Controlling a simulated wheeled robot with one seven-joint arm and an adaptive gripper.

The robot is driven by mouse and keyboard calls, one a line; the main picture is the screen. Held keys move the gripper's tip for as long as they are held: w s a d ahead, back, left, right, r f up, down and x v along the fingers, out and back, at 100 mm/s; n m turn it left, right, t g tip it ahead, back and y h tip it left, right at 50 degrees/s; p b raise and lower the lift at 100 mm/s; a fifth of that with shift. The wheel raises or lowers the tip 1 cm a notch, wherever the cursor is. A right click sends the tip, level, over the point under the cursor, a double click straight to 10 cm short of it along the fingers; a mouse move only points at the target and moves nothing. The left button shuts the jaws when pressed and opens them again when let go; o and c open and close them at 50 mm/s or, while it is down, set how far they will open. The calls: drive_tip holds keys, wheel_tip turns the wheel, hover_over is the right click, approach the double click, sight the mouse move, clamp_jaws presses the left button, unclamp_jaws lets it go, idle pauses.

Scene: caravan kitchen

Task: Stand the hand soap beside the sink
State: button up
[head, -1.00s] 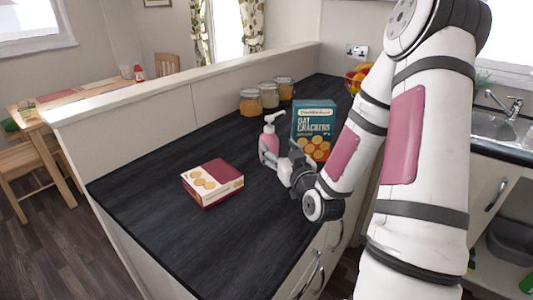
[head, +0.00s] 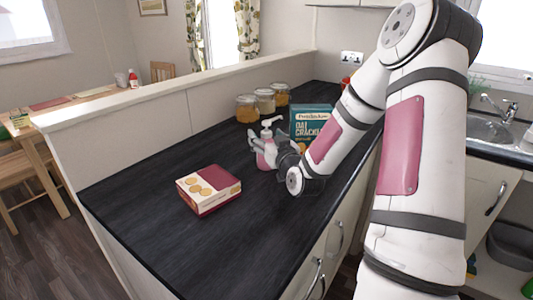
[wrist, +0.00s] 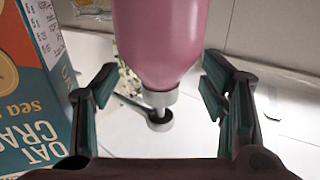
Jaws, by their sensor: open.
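The hand soap is a pink bottle (head: 265,155) with a white pump top. It stands upright on the dark worktop, in front of the oat crackers box. My gripper (head: 268,146) is at the bottle's upper part, with its fingers open on either side. In the wrist view the soap bottle (wrist: 160,35) lies between the two spread fingers of my gripper (wrist: 160,85), with visible gaps on both sides. Its pump points down in that picture. The sink (head: 488,128) with its tap is at the far right, partly hidden by my arm.
The oat crackers box (head: 312,118) stands close behind the soap; it also shows at the left of the wrist view (wrist: 35,90). A red and cream box (head: 209,188) lies on the worktop in front left. Several jars (head: 265,100) stand along the low wall.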

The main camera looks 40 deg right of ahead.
clamp_jaws()
idle(0.4)
